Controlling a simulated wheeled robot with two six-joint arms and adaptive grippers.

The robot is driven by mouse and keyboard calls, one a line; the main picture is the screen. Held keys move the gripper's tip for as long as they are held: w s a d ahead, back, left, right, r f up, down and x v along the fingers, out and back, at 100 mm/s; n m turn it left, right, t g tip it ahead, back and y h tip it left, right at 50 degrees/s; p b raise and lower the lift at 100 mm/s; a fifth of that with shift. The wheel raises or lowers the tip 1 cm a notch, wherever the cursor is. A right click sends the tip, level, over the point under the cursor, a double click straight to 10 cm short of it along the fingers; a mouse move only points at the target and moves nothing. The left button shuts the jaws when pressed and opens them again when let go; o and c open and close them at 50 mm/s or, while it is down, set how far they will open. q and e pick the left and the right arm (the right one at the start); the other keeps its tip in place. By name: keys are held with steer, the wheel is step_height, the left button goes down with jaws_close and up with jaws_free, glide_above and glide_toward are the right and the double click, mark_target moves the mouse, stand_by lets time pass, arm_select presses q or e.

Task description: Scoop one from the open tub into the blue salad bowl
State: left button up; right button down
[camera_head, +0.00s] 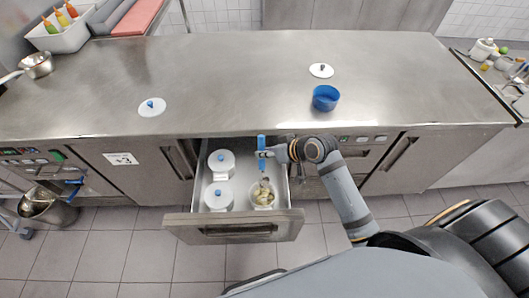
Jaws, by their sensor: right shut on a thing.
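The blue salad bowl (326,98) stands on the steel counter near its front edge, right of the pulled-out drawer. The open tub (254,203) sits in the drawer's front right part with pale, yellowish-green pieces in it. My right gripper (265,154) is above the drawer, shut on the blue handle of a scoop (261,143). The scoop is about upright, its lower end down at the open tub. I cannot tell whether it carries a piece. The bowl's inside looks empty from here, though its bottom is hard to see. My left gripper is not in view.
Two lidded white tubs (220,161) stand left in the open drawer (233,222). A bottle bin (62,36) is back left. The counter's middle is clear.

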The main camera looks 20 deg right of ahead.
arm_select(q)
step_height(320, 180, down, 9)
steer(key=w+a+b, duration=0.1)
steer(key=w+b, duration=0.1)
steer(key=b, duration=0.6)
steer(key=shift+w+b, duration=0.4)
arm_select(e)
step_height(320, 180, down, 12)
steer(key=shift+w+f, duration=0.1)
arm_select(q)
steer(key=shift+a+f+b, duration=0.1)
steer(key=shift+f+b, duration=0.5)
steer(key=shift+b, duration=0.05)
arm_select(e)
steer(key=shift+f, duration=1.2)
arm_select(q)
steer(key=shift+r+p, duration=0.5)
arm_select(e)
steer(key=shift+f, duration=0.15)
stand_by(1.1)
arm_select(q)
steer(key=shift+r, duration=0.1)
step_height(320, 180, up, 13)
steer(key=p, duration=1.3)
arm_select(e)
step_height(320, 180, up, 13)
steer(key=shift+f, duration=0.2)
